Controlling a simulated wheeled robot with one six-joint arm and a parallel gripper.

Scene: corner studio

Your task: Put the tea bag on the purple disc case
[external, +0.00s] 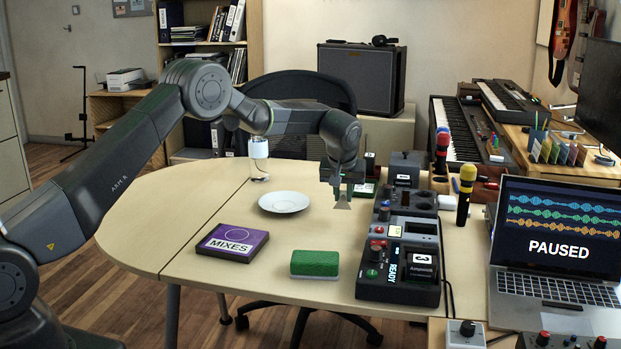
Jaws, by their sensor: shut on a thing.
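The purple disc case (240,236), marked MIXES, lies flat near the front left edge of the table. My gripper (342,190) is above the right part of the table, pointing down, to the right of the case and well apart from it. It is shut on a small pale piece, which looks like the tea bag (342,204), hanging below the fingers. The fingers hide its upper part. The top of the case is bare.
A white saucer (284,202) lies between the case and my gripper. A green sponge (315,263) is at the front edge. A black device (399,271) with knobs stands to the right, with microphones (465,193) and a laptop (556,240) beyond. A glass (259,160) stands at the back.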

